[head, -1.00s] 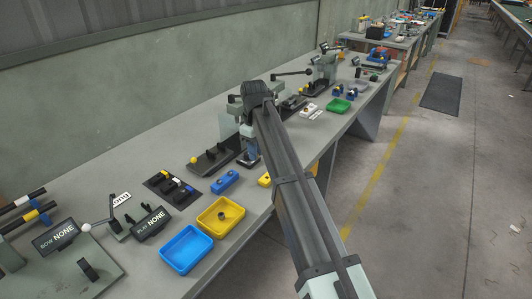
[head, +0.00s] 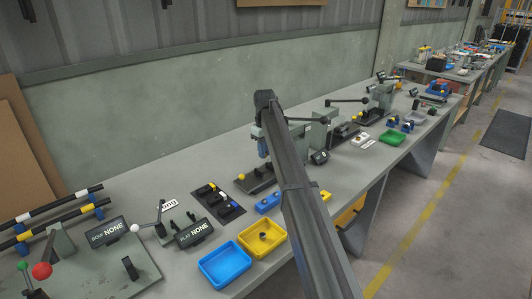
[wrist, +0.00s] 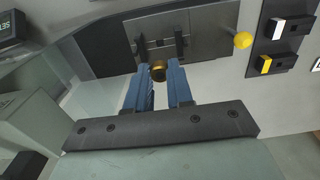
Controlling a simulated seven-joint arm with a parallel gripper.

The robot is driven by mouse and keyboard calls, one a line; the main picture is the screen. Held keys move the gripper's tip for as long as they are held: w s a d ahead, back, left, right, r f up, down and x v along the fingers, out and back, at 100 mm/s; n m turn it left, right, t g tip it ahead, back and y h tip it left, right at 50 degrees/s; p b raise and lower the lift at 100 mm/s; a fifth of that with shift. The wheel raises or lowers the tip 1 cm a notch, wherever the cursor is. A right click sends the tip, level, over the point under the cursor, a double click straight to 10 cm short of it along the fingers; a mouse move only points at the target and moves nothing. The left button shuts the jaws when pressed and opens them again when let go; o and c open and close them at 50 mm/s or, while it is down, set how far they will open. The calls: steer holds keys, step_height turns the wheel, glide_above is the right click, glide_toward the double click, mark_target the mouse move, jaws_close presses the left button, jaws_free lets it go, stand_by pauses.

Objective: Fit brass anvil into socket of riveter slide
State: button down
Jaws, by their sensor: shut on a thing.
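My gripper (wrist: 160,66) has blue fingers that are shut on the brass anvil (wrist: 158,72), a small round brass piece with a dark centre at the fingertips in the wrist view. Beyond it lies the dark riveter slide plate (wrist: 205,35) with black uprights and a yellow ball knob (wrist: 242,40). Whether the anvil touches the plate, and where the socket is, I cannot tell. In the head view my gripper (head: 263,148) is above the bench, just right of the yellow knob (head: 241,177), partly covered by my arm. The anvil is too small to see there.
A yellow tray (head: 246,248) holding a small dark part and a blue tray (head: 207,277) sit at the front edge. A black holder (head: 211,207) with coloured pieces lies left of the slide. A grey press (head: 298,125) stands close behind my arm.

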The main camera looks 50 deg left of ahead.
steer(key=shift+f, duration=0.15)
steer(key=shift+f, duration=2.75)
steer(key=shift+f, duration=1.05)
steer(key=c, duration=1)
jaws_free()
steer(key=shift+o, duration=0.4)
steer(key=shift+r, duration=0.5)
step_height(320, 180, up, 13)
steer(key=shift+f, duration=0.1)
steer(key=shift+d, duration=0.1)
